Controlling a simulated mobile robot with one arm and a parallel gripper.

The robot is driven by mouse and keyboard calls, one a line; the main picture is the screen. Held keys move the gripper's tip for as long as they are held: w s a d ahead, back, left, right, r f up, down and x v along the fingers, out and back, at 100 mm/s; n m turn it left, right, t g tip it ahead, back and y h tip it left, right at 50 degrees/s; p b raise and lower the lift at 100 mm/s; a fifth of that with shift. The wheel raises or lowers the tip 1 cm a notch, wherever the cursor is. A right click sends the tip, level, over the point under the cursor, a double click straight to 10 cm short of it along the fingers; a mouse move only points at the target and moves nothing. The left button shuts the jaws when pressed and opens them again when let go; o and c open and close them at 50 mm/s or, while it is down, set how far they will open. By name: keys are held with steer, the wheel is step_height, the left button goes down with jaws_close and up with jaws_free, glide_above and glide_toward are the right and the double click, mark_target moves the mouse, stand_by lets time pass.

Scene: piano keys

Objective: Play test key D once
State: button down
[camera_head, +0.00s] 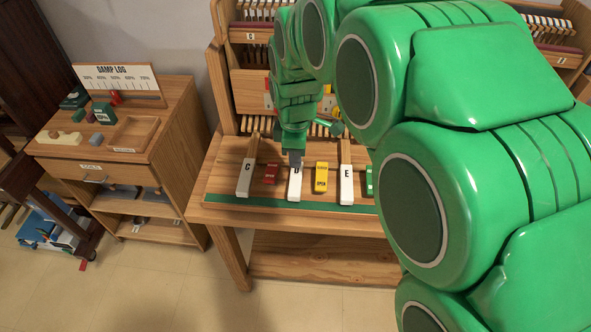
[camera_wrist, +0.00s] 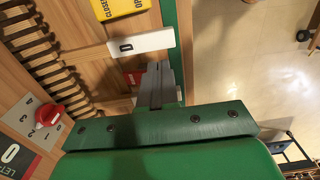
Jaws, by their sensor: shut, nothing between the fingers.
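The D key (camera_head: 295,186) is a white key on the wooden keybench, between the C key (camera_head: 245,180) and the E key (camera_head: 346,186). Its letter is partly covered by my gripper (camera_head: 295,158) in the head view. In the wrist view the D key (camera_wrist: 140,43) shows whole, with its letter in view. My gripper's grey fingers (camera_wrist: 159,68) are together and empty, and their tips appear close beside the D key there. I cannot tell whether they touch it or hover above it.
A red block (camera_head: 270,174) lies between C and D, and a yellow block (camera_head: 321,177) between D and E. A green block (camera_head: 369,181) is right of E. A red knob (camera_wrist: 47,114) shows in the wrist view. A cabinet (camera_head: 150,150) stands left.

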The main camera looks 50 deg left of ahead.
step_height(320, 180, up, 5)
steer(key=shift+r, duration=0.1)
stand_by(1.1)
steer(key=w+d+r+m, duration=0.2)
steer(key=w+d+m, duration=0.15)
steer(key=d, duration=0.75)
steer(key=w+d+r+m, duration=0.25)
steer(key=d+m, duration=0.25)
steer(key=d, duration=0.6)
steer(key=w+d+r+m, duration=0.2)
steer(key=w+d+m, duration=0.15)
steer(key=d, duration=0.75)
steer(key=s+d+f+m+g, duration=0.1)
steer(key=s+d+m, duration=0.6)
steer(key=d, duration=0.4)
steer(key=s+d+f+m, duration=0.1)
steer(key=s+d+m, duration=0.7)
steer(key=d, duration=0.3)
steer(key=shift+s+d+g, duration=0.4)
steer(key=shift+s, duration=0.45)
